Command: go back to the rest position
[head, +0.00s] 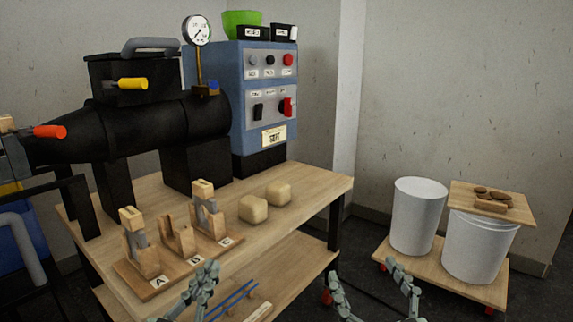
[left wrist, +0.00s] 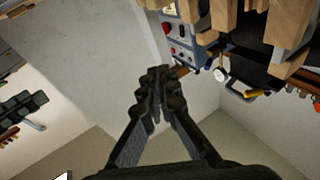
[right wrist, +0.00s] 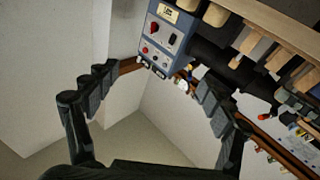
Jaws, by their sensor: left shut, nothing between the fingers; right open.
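My left gripper (head: 199,278) is shut and empty at the bottom of the head view, in front of the table's near edge and the lettered wooden rack. Its fingers meet in the left wrist view (left wrist: 160,78). My right gripper (head: 366,278) is open and empty, right of the table and in front of the white buckets. Its fingers are spread wide apart in the right wrist view (right wrist: 155,85). Neither gripper visibly touches anything.
The wooden table (head: 310,188) carries a rack (head: 175,258) marked A, B, C, two pale blocks (head: 253,209), a black machine (head: 150,128) and a blue control cabinet (head: 235,110). White buckets (head: 417,215) stand on a wheeled board (head: 425,272). Blue rods (head: 232,300) lie on the lower shelf.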

